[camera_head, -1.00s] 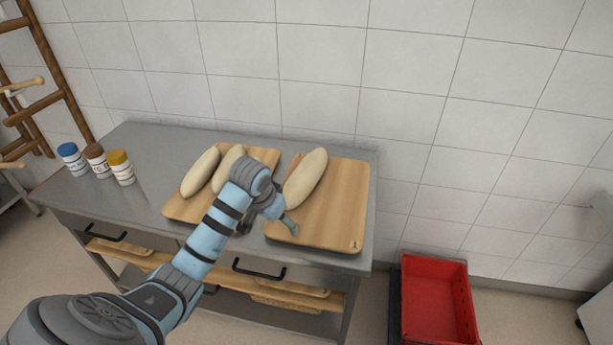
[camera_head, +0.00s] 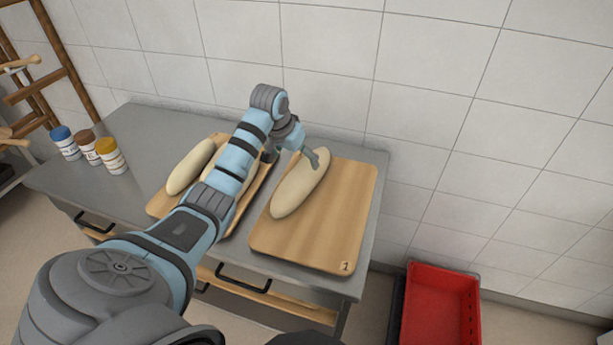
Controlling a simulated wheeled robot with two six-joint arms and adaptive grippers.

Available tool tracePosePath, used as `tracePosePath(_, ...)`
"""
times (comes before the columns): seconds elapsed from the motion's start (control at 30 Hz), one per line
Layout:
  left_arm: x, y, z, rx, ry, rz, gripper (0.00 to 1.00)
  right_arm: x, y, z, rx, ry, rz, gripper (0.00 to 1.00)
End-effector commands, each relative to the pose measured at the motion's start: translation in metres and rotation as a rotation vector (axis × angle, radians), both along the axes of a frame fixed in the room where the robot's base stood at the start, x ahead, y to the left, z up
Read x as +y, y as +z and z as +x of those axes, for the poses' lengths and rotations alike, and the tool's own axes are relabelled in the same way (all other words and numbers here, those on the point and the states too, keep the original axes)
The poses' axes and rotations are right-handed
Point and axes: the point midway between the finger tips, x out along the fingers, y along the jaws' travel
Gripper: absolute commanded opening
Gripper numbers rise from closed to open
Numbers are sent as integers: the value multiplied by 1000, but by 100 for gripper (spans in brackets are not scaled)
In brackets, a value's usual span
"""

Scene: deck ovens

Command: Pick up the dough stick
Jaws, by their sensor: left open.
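A pale, long dough stick (camera_head: 297,190) lies slanted on the left part of the right wooden board (camera_head: 322,236), which bears a small "1" at its near corner. Two more dough sticks lie on the left board; the leftmost dough stick (camera_head: 189,168) shows well, the other is mostly hidden behind my left arm. My left gripper (camera_head: 313,158) is open at the far end of the dough stick on the right board, over or beside it. I cannot tell whether it touches the dough. My right gripper is not in view.
Three jars (camera_head: 88,149) with blue, brown and yellow lids stand at the left of the metal table (camera_head: 133,118). A red crate (camera_head: 440,308) is on the floor at the right. A tiled wall rises behind the table. The right half of board 1 is bare.

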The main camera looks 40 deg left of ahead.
Motion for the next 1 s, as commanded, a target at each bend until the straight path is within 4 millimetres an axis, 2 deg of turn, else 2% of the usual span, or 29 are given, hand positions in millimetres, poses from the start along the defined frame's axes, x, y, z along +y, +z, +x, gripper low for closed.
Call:
tracePosePath(0.03, 0, -14, 4, 2, 2, -4, 89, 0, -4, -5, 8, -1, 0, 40)
tracePosePath(0.1, 1, -29, 10, 2, 1, -3, 89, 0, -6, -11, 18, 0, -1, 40)
tracePosePath(0.2, 1, -41, 16, 0, 0, -1, 89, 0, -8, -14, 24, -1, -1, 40)
tracePosePath(0.5, 0, -91, 26, 0, 1, -2, 89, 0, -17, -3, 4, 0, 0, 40)
tracePosePath(0.73, 0, -94, 28, -1, -1, 1, 89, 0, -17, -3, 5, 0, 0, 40)
tracePosePath(1.0, 0, -93, 28, -1, 0, 1, 47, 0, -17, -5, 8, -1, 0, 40)
